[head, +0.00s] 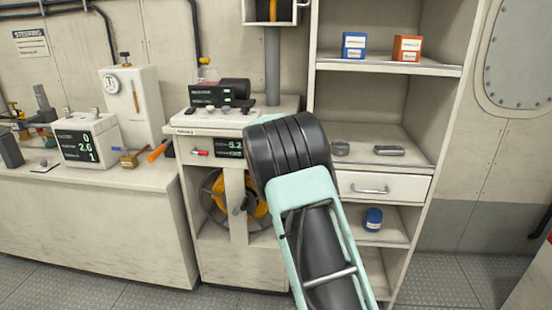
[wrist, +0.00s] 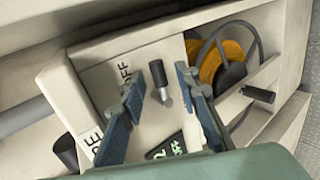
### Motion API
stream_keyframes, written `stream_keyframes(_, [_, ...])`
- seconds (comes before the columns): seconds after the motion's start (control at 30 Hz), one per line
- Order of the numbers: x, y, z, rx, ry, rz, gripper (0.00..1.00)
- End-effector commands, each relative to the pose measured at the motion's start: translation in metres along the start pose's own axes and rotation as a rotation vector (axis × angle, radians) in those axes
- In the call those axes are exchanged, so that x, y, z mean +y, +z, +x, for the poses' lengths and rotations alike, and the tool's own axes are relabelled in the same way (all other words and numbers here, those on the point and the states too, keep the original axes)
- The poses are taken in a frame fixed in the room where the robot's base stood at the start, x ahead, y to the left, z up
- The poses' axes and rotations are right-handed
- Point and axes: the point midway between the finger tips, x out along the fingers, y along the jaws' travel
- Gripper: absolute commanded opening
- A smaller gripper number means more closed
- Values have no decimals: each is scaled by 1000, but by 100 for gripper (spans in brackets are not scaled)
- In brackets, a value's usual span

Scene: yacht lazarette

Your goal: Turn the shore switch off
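A lever with a black grip (wrist: 158,76) stands out from a pale panel (wrist: 107,55) in the wrist view, beside a label ending in "OFF" (wrist: 124,72). My gripper (wrist: 160,78) is open, with one blue-grey finger on each side of this lever. I see no clear contact. A second dark knob (wrist: 65,152) is at the lower left, beside another partly hidden label (wrist: 92,142). I cannot read which control is the shore switch. In the head view my arm hides the gripper and this panel area.
A small display (wrist: 167,148) with green text is below the lever. A yellow coil (wrist: 222,62) and another black handle (wrist: 258,94) are to the right. In the head view, a shelf unit (head: 390,67) stands right of the cabinet and a counter (head: 90,180) left of it.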

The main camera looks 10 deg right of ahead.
Motion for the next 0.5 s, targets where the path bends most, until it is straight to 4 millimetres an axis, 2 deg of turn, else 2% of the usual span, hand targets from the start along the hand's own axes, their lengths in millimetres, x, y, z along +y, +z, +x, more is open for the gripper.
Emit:
stream_keyframes(0.17, [2, -2, -17, 2, 2, -2, 29])
stream_keyframes(0.5, [1, -2, -80, 3, 2, -1, 29])
